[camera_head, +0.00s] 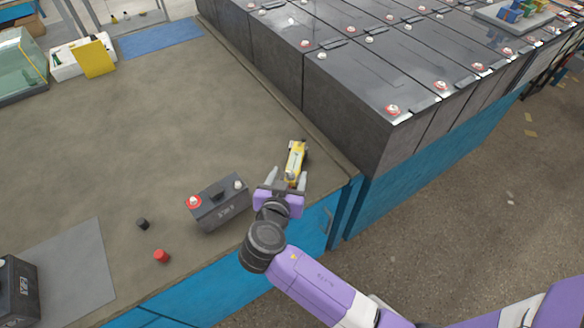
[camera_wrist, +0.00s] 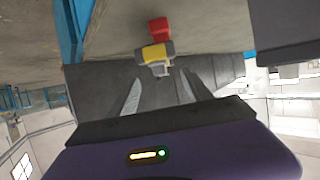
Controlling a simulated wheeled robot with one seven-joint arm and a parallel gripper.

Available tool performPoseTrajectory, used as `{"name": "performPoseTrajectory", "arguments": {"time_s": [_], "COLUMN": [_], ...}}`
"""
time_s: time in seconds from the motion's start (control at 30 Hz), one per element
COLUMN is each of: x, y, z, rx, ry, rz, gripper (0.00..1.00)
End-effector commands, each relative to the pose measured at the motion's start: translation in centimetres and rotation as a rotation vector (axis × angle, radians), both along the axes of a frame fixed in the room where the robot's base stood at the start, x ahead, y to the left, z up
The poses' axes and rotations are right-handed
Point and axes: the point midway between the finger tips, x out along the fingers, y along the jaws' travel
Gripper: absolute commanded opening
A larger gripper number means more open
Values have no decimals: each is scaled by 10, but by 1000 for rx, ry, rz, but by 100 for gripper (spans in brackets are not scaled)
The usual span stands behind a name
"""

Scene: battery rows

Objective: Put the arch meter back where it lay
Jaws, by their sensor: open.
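A yellow handheld device (camera_head: 295,160), which looks like the arch meter, is near the front right corner of the grey bench top (camera_head: 150,110). It is yellow with darker and red parts. My gripper (camera_head: 287,179) is open, its fingers pointing at the near end of the device. In the wrist view the yellow device (camera_wrist: 157,52), with a red part (camera_wrist: 159,27), is just beyond the tips of my gripper (camera_wrist: 160,84), roughly centred between them. I cannot tell whether the fingers touch it or whether it rests flat on the bench.
A small dark battery (camera_head: 219,204) stands left of my gripper. A black cap (camera_head: 142,224) and red cap (camera_head: 162,256) lie farther left. A grey mat (camera_head: 75,265) and another battery (camera_head: 17,290) are at front left. Tall battery rows (camera_head: 345,110) stand at right. The bench middle is clear.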

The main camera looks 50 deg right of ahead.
Motion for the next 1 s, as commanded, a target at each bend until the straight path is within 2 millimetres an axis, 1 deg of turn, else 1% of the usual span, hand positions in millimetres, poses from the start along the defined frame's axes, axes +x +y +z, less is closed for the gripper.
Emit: {"name": "performPoseTrajectory", "arguments": {"time_s": [0.03,0.13,0.23,0.4,0.47,0.57,0.67,0.7,0.8,0.87,0.9,0.97,1.0], "x": [-3,-7,-10,-11,-13,-22,-41,-50,-76,-92,-104,-123,-136], "y": [7,14,19,20,21,29,46,55,78,92,101,115,123], "z": [2,7,9,9,7,-8,-33,-42,-61,-67,-70,-70,-67], "rx": [0,0,0,1,4,25,64,82,122,140,150,162,168], "ry": [0,-1,0,0,7,46,110,134,180,195,199,200,195], "rz": [3,2,1,1,10,70,196,258,412,500,557,644,700], "gripper": [58,58,58,58,58,58,58,58,58,58,58,58,58]}}
